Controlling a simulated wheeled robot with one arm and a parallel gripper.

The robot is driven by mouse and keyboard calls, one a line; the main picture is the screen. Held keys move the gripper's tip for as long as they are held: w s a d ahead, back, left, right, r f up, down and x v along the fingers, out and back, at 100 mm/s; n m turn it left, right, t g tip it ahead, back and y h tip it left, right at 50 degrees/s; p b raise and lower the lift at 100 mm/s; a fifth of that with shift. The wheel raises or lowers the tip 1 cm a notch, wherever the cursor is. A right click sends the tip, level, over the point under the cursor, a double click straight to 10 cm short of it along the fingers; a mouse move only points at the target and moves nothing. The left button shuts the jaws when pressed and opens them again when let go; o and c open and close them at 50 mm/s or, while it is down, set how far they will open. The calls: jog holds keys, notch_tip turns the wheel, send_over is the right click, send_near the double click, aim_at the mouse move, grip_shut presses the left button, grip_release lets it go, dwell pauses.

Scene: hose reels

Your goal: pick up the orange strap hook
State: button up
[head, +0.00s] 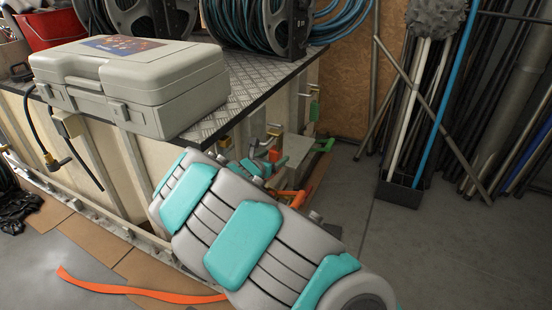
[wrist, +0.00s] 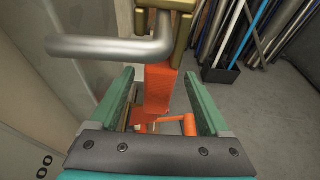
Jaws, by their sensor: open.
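In the wrist view an orange strap piece (wrist: 160,88) hangs below a brass fitting, and a thinner orange hook-like part (wrist: 168,121) shows lower down. I take these as the orange strap hook. My gripper (wrist: 158,74) is open, with one green finger on each side of the orange strap. Gaps show between the strap and both fingers; contact is not visible. In the head view an orange curved part (head: 292,197) shows just beyond my arm, which hides most of the gripper area.
A bent grey metal bar (wrist: 110,47) crosses above the left finger, near the fingertips. A grey case (head: 130,80) lies on the bench top (head: 238,98). A long orange strap (head: 140,291) lies on the floor. Poles stand in a black holder (head: 399,192) at right; floor between is clear.

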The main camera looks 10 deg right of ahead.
aim_at(280, 154)
jog(key=x, duration=0.3)
jog(key=shift+w+d+f, duration=0.2)
jog(key=shift+d+f, duration=0.05)
jog(key=shift+w+d, duration=0.3)
jog(key=shift+w, duration=0.3)
grip_shut()
